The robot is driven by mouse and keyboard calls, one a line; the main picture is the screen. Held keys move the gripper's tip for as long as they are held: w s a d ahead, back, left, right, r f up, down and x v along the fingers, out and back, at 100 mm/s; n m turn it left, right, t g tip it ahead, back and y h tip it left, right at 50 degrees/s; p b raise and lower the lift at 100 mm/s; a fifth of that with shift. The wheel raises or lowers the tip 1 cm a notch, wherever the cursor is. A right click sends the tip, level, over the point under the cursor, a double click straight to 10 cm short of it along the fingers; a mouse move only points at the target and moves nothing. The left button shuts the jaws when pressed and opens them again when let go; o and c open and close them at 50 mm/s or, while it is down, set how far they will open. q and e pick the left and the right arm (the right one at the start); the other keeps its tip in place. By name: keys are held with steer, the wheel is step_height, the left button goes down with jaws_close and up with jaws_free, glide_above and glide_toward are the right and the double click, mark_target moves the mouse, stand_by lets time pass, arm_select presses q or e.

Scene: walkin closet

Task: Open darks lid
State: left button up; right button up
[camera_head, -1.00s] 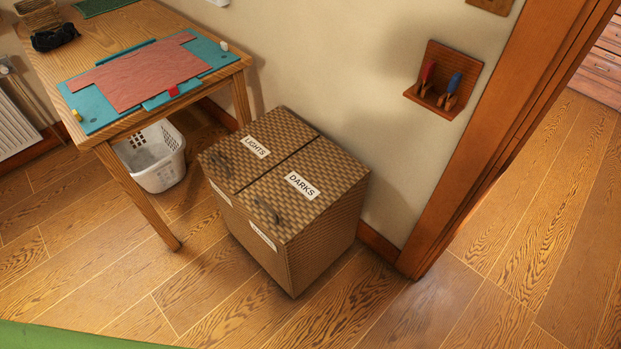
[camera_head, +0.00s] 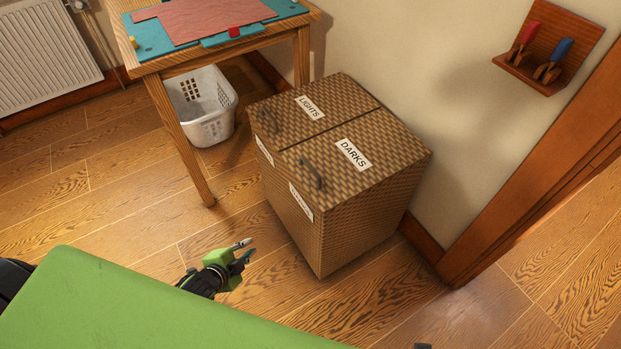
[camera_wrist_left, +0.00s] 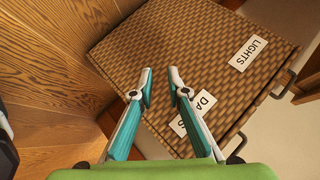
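The woven hamper (camera_head: 365,215) stands on the floor with both lids closed. The DARKS lid (camera_head: 385,150) is its right half, with a white label and a dark handle (camera_head: 312,174) near its front edge. The LIGHTS lid (camera_head: 300,98) is the left half. My left gripper (camera_head: 246,250) is low at the hamper's front left, apart from it and empty. In the left wrist view, its two fingers (camera_wrist_left: 160,75) are apart, pointing toward the hamper, and one finger partly covers the DARKS label (camera_wrist_left: 204,102). My right gripper is not in view.
A wooden table (camera_head: 175,65) with a teal mat and a white laundry basket (camera_head: 205,120) beneath stand left of the hamper. A wall rack (camera_head: 535,75) with red- and blue-handled tools and a door frame (camera_head: 530,180) are to the right. Floor in front is clear.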

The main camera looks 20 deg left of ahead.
arm_select(q)
steer(key=w+d+r+m+t+h+b, duration=0.1)
steer(key=w+d+r+m+t+b, duration=0.15)
steer(key=r, duration=0.35)
steer(key=w+d+r+m+t+h+b, duration=0.1)
steer(key=w+r+m+b, duration=0.15)
steer(key=w+r, duration=0.2)
steer(key=m+t+h+b, duration=0.2)
steer(key=m+h+b, duration=0.1)
steer(key=m, duration=0.2)
glide_toward(310, 166)
steer(key=x, duration=0.2)
steer(key=b+x, duration=0.1)
steer(key=x, duration=0.2)
steer(key=b+x, duration=0.1)
steer(key=x, duration=0.2)
steer(key=shift+w+f, duration=0.2)
steer(key=shift+f, duration=0.15)
steer(key=shift+x, duration=0.85)
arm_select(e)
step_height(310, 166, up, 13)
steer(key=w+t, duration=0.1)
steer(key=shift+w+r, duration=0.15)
arm_select(q)
jaws_close()
